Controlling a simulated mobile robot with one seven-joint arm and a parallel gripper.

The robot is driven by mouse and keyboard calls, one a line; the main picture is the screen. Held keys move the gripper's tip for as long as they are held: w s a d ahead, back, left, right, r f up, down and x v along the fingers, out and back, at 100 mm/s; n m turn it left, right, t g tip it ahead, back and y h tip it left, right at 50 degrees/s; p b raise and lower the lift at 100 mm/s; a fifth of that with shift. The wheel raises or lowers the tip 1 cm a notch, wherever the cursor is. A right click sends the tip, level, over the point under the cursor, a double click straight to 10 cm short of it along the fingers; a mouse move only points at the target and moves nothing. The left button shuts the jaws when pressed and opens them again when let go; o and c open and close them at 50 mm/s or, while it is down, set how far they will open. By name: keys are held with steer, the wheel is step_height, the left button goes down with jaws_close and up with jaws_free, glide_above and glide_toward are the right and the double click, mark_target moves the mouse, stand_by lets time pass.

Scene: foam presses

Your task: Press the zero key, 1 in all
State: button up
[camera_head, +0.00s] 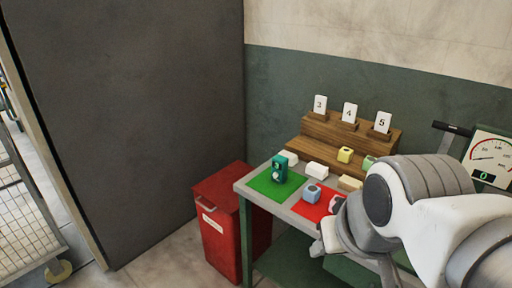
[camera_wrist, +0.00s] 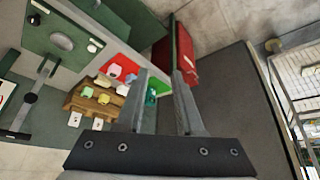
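A dial gauge (camera_head: 490,158) with a needle and a small green digital readout stands at the right edge of the head view. Part of it shows at the left edge of the wrist view (camera_wrist: 7,95). A green press bench (camera_wrist: 75,65) with a grey round pad (camera_wrist: 61,41) lies at upper left in the wrist view. I cannot tell which is the zero key. My gripper (camera_wrist: 161,80) is open and empty, away from the bench buttons. My arm hides much of the bench in the head view.
A table holds a green mat (camera_head: 262,184) with a teal device (camera_head: 280,168), a red mat (camera_head: 312,208) with a blue block (camera_head: 312,194), and a wooden stepped rack (camera_head: 320,130) with numbered cards. A red bin (camera_head: 215,228) stands left. Floor is free in front.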

jaws_close()
stand_by(1.4)
